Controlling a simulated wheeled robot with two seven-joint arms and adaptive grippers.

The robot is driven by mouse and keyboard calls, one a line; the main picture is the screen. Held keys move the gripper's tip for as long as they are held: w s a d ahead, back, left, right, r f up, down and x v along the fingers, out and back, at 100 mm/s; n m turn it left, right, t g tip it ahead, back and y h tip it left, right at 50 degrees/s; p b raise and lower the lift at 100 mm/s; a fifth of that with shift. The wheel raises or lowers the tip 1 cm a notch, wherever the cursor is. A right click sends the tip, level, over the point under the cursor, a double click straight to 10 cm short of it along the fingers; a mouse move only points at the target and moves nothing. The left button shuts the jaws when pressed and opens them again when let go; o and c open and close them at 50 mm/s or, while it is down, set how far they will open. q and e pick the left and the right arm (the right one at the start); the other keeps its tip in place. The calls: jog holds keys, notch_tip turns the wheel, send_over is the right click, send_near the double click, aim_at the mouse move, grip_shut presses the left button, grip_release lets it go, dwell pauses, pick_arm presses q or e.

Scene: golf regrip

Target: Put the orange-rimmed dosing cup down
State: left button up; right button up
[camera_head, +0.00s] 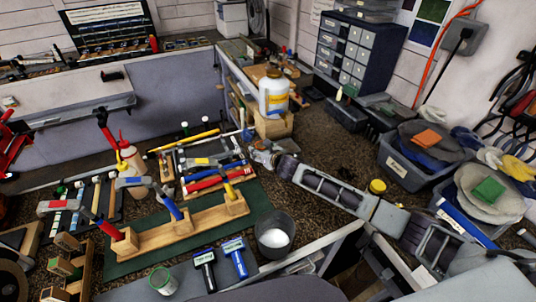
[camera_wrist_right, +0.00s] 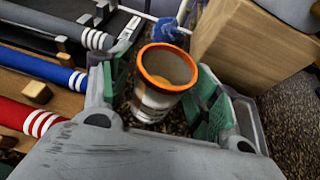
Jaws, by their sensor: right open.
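The orange-rimmed dosing cup (camera_wrist_right: 152,100) shows in the right wrist view, upright on the dark speckled bench top, with something tan inside. My right gripper (camera_wrist_right: 166,92) is open, with a green-padded finger on each side of the cup. I cannot tell whether either pad touches it. In the head view my right gripper (camera_head: 258,152) is low over the bench, beside the rack of coloured shafts; the cup cannot be made out there. My left gripper is not in view.
A wooden block (camera_wrist_right: 250,45) stands close to the right of the cup, under a white jar (camera_head: 273,95) in the head view. Red and blue shafts (camera_head: 215,175) lie to the left. A grey bucket (camera_head: 274,236) stands nearer.

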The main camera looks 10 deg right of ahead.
jog(key=shift+s+d, duration=0.1)
jog(key=shift+s, duration=0.05)
jog(key=v, duration=1.1)
jog(key=shift+s+b, duration=0.35)
jog(key=shift+b, duration=0.1)
jog(key=shift+d+r, duration=0.1)
jog(key=shift+r, duration=0.05)
dwell(0.6)
